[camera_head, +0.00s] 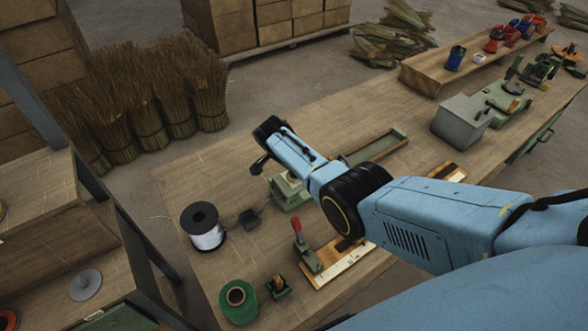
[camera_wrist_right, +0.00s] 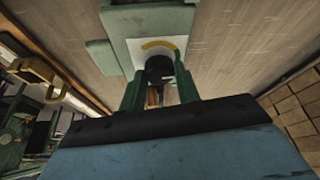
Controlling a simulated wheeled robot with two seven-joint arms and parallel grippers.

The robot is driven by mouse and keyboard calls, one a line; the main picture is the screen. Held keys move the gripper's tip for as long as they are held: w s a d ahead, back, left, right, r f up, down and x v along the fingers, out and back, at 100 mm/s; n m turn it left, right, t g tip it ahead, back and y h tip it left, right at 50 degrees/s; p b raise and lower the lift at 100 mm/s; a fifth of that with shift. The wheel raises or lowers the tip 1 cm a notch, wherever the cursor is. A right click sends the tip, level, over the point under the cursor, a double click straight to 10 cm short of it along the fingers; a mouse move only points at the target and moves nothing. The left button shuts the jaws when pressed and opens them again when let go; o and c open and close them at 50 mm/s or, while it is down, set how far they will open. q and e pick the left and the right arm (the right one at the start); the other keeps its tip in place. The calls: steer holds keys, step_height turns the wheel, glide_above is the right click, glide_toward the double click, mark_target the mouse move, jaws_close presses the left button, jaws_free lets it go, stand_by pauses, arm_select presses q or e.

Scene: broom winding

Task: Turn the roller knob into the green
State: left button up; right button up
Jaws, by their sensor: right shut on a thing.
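The black roller knob (camera_wrist_right: 160,68) sits on a white dial plate (camera_wrist_right: 141,55) on a pale green housing in the right wrist view. A yellow arc (camera_wrist_right: 158,45) runs along the top of the dial and a green arc (camera_wrist_right: 178,56) along its right side. My right gripper (camera_wrist_right: 160,80) is shut on the knob, one finger on each side. I cannot tell which way the knob points. In the head view my right arm reaches over the green machine (camera_head: 288,190) on the bench and hides the knob. My left gripper is not in view.
On the bench (camera_head: 195,160) stand a wire spool (camera_head: 204,228), a green spool (camera_head: 238,300), a red-handled clamp (camera_head: 302,248) and a shallow tray (camera_head: 375,146). A grey box (camera_head: 462,122) stands farther right. Broom bundles (camera_head: 150,95) stand on the floor behind.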

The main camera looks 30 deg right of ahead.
steer(key=shift+w+r, duration=0.1)
steer(key=o, duration=1)
steer(key=p+v, duration=0.2)
steer(key=v, duration=0.4)
steer(key=p+v, duration=0.1)
steer(key=v, duration=0.6)
steer(key=shift+a+r, duration=0.1)
steer(key=shift+r, duration=0.05)
